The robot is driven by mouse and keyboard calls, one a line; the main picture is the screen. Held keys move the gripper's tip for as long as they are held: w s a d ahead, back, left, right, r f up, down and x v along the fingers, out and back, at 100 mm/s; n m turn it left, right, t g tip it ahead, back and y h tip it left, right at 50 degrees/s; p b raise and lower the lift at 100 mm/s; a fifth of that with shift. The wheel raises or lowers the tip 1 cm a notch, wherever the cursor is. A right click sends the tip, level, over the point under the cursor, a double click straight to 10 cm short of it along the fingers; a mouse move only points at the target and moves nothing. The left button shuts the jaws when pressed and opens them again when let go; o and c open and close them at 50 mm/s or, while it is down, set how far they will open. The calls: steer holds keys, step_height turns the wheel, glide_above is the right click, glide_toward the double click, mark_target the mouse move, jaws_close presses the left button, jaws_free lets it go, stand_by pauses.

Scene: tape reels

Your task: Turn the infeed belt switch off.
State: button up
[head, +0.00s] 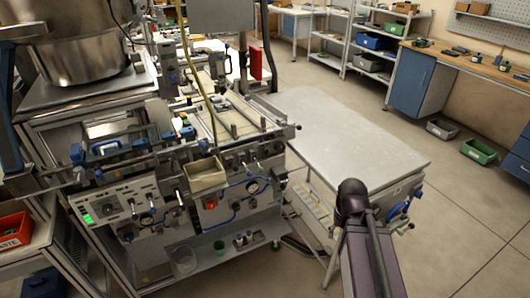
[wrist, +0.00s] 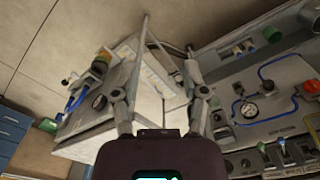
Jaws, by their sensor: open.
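The machine's front control panel (head: 140,212) is at lower left in the head view, with several small levers and a lit green indicator (head: 87,219). A red knob (head: 210,205) sits further right on the panel. In the head view my arm hides the gripper.
A grey-topped table (head: 340,135) stands right of the machine. A cream bin (head: 205,174) is mounted on the machine front above the panel. A pressure gauge (wrist: 250,110) and blue tubing lie near the switches. A blue-handled valve (head: 398,208) is on the table's side.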

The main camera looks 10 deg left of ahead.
steer(key=shift+d, duration=0.1)
steer(key=shift+o, duration=1.5)
steer(key=shift+w+f+b, duration=0.3)
steer(key=shift+w, duration=0.05)
steer(key=w+a+f+m+t+y+b, duration=0.25)
steer(key=w+a+y+b, duration=0.2)
steer(key=w+a, duration=0.35)
steer(key=w+a+f+m+t+y+b, duration=0.1)
steer(key=w+a+m+t+y+b, duration=0.3)
steer(key=w+a+b, duration=0.3)
steer(key=w+a+r+m+t+y+b, duration=0.1)
steer(key=w+a+m+t+b, duration=0.3)
steer(key=w+m+t+b, duration=0.4)
steer(key=shift+w+r+m+b, duration=0.4)
steer(key=shift+w+m, duration=2.65)
steer(key=shift+w, duration=0.3)
steer(key=shift+a+t, duration=0.1)
steer(key=shift+t, duration=0.15)
